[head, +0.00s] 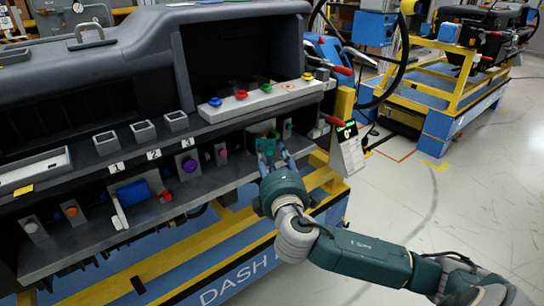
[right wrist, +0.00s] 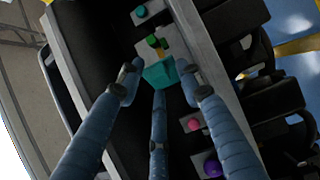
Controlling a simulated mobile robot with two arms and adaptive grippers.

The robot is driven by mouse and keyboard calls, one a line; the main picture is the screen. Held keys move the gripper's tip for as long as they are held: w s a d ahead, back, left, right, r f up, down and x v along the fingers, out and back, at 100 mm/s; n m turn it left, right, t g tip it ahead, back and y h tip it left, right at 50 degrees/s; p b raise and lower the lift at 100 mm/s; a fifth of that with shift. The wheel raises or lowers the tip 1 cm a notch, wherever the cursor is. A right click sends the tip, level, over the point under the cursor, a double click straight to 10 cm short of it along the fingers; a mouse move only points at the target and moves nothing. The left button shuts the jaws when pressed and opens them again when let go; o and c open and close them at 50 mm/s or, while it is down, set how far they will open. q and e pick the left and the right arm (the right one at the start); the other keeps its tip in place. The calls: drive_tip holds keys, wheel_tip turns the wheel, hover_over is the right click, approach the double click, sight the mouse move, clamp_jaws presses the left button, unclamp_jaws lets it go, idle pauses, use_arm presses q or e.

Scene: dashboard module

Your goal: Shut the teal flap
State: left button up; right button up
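The teal flap (right wrist: 161,74) shows in the right wrist view, in front of a pale recess with a green part (right wrist: 155,42) behind it. The flap appears to stand out from the panel, so the recess is partly uncovered. My right gripper (right wrist: 160,82) has its fingers spread, with the flap between and just beyond the tips. I cannot tell whether any finger touches it. In the head view the right gripper (head: 270,152) reaches up to the right end of the lower shelf and hides most of the flap there. My left gripper is not in view.
The grey dashboard ledge (head: 262,104) with coloured knobs overhangs the lower shelf. A purple knob (head: 190,165) and a red knob (head: 222,152) stand left of the gripper. Open floor (head: 440,210) lies to the right.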

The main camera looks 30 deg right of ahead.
clamp_jaws()
drive_tip(key=shift+f, duration=0.1)
drive_tip(key=shift+d, duration=0.1)
